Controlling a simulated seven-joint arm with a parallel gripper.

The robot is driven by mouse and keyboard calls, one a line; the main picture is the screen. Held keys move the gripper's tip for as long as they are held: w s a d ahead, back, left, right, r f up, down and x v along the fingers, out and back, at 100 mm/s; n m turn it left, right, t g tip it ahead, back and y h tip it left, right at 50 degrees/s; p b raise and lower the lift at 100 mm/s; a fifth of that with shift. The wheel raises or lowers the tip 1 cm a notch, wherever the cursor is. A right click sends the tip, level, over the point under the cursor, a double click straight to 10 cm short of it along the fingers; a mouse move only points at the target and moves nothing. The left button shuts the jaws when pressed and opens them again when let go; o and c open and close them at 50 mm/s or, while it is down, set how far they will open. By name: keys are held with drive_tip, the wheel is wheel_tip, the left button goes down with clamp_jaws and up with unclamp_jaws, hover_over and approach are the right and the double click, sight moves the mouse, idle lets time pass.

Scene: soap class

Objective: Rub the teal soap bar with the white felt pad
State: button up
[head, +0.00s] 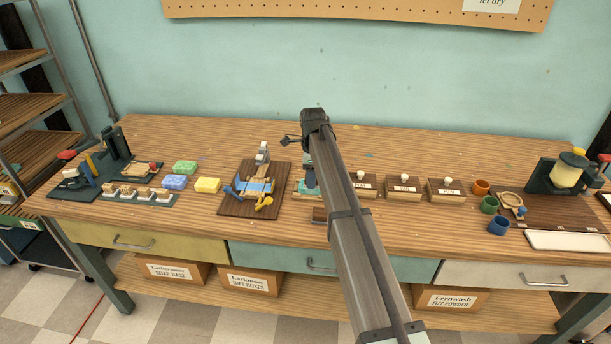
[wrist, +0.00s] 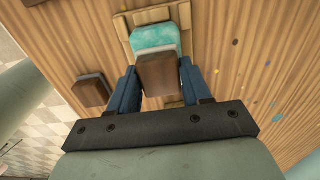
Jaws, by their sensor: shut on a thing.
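The teal soap bar (wrist: 155,37) lies in a pale wooden holder (wrist: 150,16) on the table, at the top middle of the wrist view. My gripper (wrist: 158,80) is shut on a brown wooden block (wrist: 159,72), with a dark blue finger on each side. The block overlaps the near end of the soap in this view; whether they touch I cannot tell. In the head view my arm hides most of the gripper and soap.
A dark brown block (wrist: 92,91) lies apart, left of the gripper in the wrist view. In the head view, a wooden board with tools (head: 238,207) stands left of my arm and several lidded wooden boxes (head: 403,186) stand right. The front strip of table is mostly clear.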

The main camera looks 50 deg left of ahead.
drive_tip(key=shift+w+d, duration=1.15)
wheel_tip(320, 180, up, 8)
